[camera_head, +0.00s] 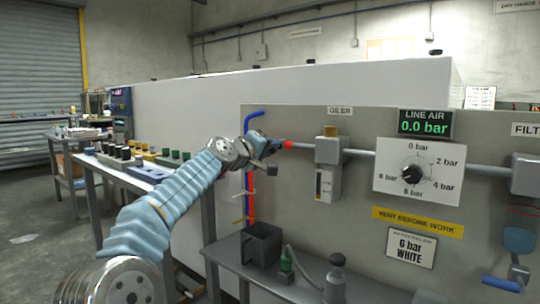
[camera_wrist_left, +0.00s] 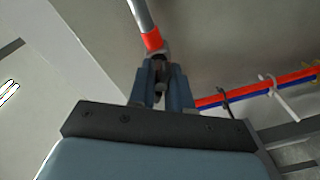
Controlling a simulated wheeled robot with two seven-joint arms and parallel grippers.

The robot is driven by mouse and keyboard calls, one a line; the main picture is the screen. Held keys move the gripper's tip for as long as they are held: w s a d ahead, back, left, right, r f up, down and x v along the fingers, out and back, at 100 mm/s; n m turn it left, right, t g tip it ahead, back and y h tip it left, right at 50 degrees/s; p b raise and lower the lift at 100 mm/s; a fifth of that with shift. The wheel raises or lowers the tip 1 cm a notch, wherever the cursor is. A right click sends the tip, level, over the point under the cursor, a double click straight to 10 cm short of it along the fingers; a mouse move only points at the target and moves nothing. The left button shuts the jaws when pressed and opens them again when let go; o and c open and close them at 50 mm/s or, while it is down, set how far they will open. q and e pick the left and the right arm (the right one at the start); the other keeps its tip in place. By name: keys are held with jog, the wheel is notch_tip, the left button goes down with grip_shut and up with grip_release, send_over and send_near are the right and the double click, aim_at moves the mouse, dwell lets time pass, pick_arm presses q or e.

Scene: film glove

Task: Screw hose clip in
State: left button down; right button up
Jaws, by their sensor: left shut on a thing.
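My left gripper (camera_head: 277,144) reaches in from the left to the end of the grey pipe on the panel. In the left wrist view, its two fingers (camera_wrist_left: 161,82) are shut on a small metal piece (camera_wrist_left: 158,54) right at the red band (camera_wrist_left: 152,40) of the pipe. The red band also shows in the head view (camera_head: 288,144), just right of the fingers. The metal piece may be the hose clip; the fingers hide much of it, and I cannot tell how far it is screwed in.
The oiler (camera_head: 329,150) sits on the pipe right of my gripper. A dark bin (camera_head: 262,245) and small bottles (camera_head: 286,265) stand on the bench below. The gauge dial (camera_head: 419,172) and display (camera_head: 425,125), reading 0.0 bar, are farther right.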

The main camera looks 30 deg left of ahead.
pick_arm(q)
jog(key=m+b, duration=0.2)
jog(key=m, duration=0.1)
jog(key=shift+f+m, duration=0.3)
jog(key=shift+f, duration=0.1)
jog(key=m+b, duration=0.1)
jog(key=m, duration=0.1)
jog(key=shift+m+b, duration=0.3)
jog(key=shift+m, duration=0.1)
jog(key=m+b, duration=0.1)
jog(key=m, duration=0.2)
jog(key=shift+r+m+t, duration=0.1)
jog(key=shift+m+t, duration=0.2)
jog(key=shift+m, duration=0.1)
jog(key=m+b, duration=0.1)
jog(key=m, duration=0.1)
jog(key=shift+m+h, duration=0.4)
jog(key=m+b, duration=0.1)
jog(key=m, duration=0.3)
jog(key=m+h, duration=0.1)
jog(key=m, duration=0.2)
jog(key=shift+r+m, duration=0.1)
jog(key=shift+m, duration=0.2)
jog(key=m, duration=0.4)
jog(key=shift+h, duration=0.3)
jog(key=shift+m, duration=1.5)
jog(key=shift+d+m, duration=0.1)
jog(key=shift+m, duration=0.3)
